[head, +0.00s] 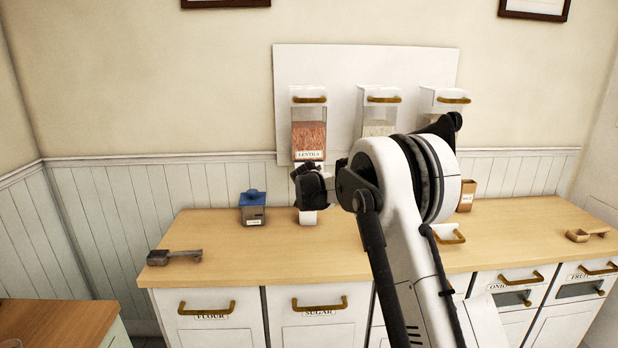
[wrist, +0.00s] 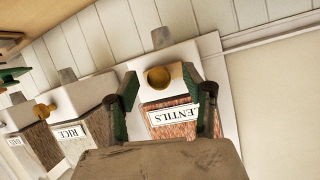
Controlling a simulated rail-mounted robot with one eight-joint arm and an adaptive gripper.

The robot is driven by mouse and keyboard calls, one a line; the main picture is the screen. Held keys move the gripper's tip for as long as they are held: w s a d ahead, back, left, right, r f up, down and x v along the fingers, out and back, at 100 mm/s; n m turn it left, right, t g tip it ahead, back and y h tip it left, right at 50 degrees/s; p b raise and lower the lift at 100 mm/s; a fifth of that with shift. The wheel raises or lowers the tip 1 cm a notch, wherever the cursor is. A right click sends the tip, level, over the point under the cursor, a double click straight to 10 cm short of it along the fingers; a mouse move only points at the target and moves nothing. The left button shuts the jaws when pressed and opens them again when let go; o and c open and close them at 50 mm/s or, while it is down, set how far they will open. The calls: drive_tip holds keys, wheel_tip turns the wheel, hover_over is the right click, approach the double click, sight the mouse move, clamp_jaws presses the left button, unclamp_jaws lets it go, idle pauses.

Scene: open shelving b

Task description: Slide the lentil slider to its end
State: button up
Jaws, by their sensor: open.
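The lentil dispenser (head: 309,136) hangs on the white wall board, with reddish lentils behind its clear front. In the wrist view its lower part is close and appears upside down, with the LENTILS label (wrist: 178,114). A round brass knob (wrist: 159,78), apparently the slider's, sticks out of its white lower housing. My gripper (wrist: 160,84) is open, one finger at each side of the knob in the picture, with gaps to both. In the head view my gripper (head: 312,186) is just below the lentil label and hides the slider there.
The rice dispenser (wrist: 70,128) is beside the lentil one, with another farther along. A blue-lidded container (head: 253,208) stands on the wooden counter (head: 250,260) to the left. A small white object (head: 308,217) is below my gripper. A dark scoop-like tool (head: 174,257) lies at the counter's left.

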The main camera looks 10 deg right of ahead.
drive_tip(key=s+d+r+n+g+b, duration=0.1)
drive_tip(key=s+r, duration=0.2)
drive_tip(key=s, duration=1)
drive_tip(key=s+d+r+g+b, duration=0.1)
drive_tip(key=s+r, duration=0.1)
drive_tip(key=s, duration=1.2)
drive_tip(key=s+r+n+g+b, duration=0.1)
drive_tip(key=s+r+b, duration=0.15)
drive_tip(key=s, duration=1.05)
drive_tip(key=s+f+g+y, duration=0.1)
drive_tip(key=s+f, duration=0.3)
drive_tip(key=s, duration=0.5)
drive_tip(key=s+a+f+n+g+y+b, duration=0.1)
drive_tip(key=s+f, duration=0.3)
drive_tip(key=s, duration=0.5)
drive_tip(key=s+f+n+g+b, duration=0.1)
drive_tip(key=s+f, duration=0.4)
drive_tip(key=s, duration=0.4)
drive_tip(key=shift+s+a+y, duration=0.15)
drive_tip(key=shift+s+y, duration=0.15)
drive_tip(key=shift+y, duration=0.1)
